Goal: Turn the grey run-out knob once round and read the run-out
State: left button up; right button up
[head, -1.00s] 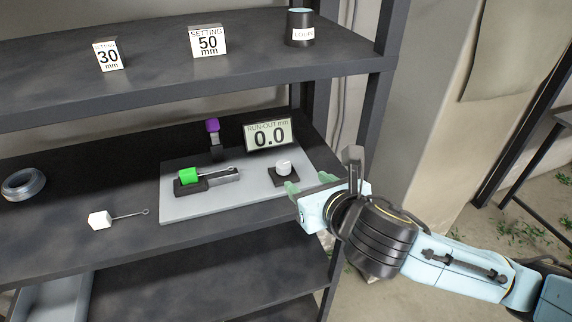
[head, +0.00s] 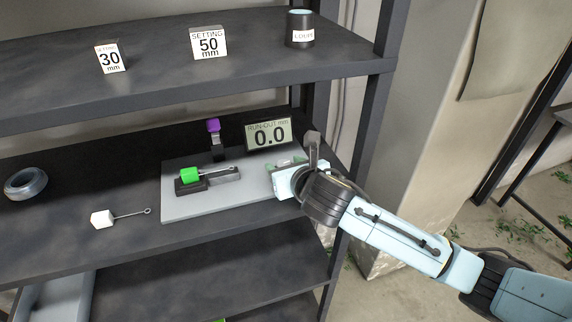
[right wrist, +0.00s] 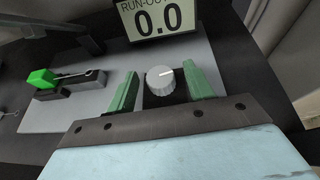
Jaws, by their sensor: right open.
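The grey run-out knob (right wrist: 161,81) shows in the right wrist view with a white mark on its top pointing to the right. My right gripper (right wrist: 160,84) is open, with one green finger on each side of the knob; dark gaps show between fingers and knob. The run-out display (head: 268,135) reads 0.0, also in the right wrist view (right wrist: 158,18). My left gripper is in neither view.
The grey base plate (head: 205,209) carries a green block (head: 189,175) on a dark holder and a purple-topped post (head: 213,126). A white block with a looped rod (head: 102,219) and a grey ring (head: 26,183) lie to the left.

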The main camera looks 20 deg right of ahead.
jog(key=c, duration=1)
jog(key=shift+m+h, duration=0.3)
jog(key=m+h, duration=0.1)
jog(key=h, duration=0.1)
jog(key=m+h, duration=0.2)
jog(key=shift+a+m, duration=0.3)
jog(key=shift+a, duration=0.05)
jog(key=m+g+h, duration=0.1)
jog(key=m+h, duration=0.2)
jog(key=m+g+h, duration=0.1)
jog(key=shift+w+a+g+h, duration=0.15)
jog(key=shift+a+g+h, duration=0.15)
jog(key=shift+h, duration=0.1)
jog(key=m+g+h, duration=0.1)
jog(key=m+g, duration=0.1)
jog(key=m+g+h, duration=0.2)
jog(key=m, duration=0.1)
jog(key=shift+w+a+r+h, duration=0.1)
jog(key=shift+w+a+h, duration=0.1)
jog(key=shift+h, duration=0.1)
jog(key=shift+w+m+g+h, duration=0.15)
jog(key=shift+m+g+h, duration=0.75)
jog(key=shift+m+g, duration=1)
jog(key=shift+g, duration=0.5)
